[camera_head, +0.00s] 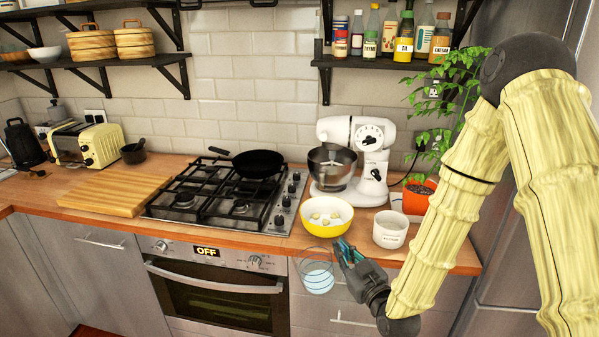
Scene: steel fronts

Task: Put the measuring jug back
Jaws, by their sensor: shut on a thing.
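The measuring jug (318,280) is clear, with a pale bluish-white lower part. It appears in front of the counter's front edge, against the oven and drawer fronts, and looks about upright. My gripper (343,251) reaches in from the right and is shut on the jug near its right side. The fingertips are dark with teal parts, and the exact contact is too small to make out.
On the counter (255,214) a yellow bowl (327,215) with pale pieces and a white canister (390,229) stand close behind my gripper. A stand mixer (370,160), plant pot (418,194) and gas hob (228,195) are farther back. A wooden board (115,193) lies left.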

